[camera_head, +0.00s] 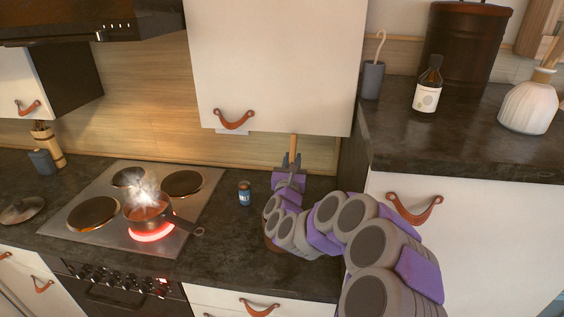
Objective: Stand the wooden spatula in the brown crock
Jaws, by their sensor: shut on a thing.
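My gripper (291,160) is above the back of the dark counter, just below the white wall cabinet. It is shut on the wooden spatula (294,143), whose pale, narrow wooden part sticks up between the fingers. The rest of the spatula is hidden by my gripper and arm. A small brown edge (271,244) shows beside my arm on the counter. It may be the brown crock, but my arm covers most of it, so I cannot tell its shape or opening.
A steaming pot (147,210) sits on a glowing burner of the stove (95,240). A small blue-labelled jar (244,192) stands between stove and arm. The raised right counter (455,150) holds a brown bottle (428,85), white vase (528,105), grey cup (372,80) and large dark-brown container (462,45).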

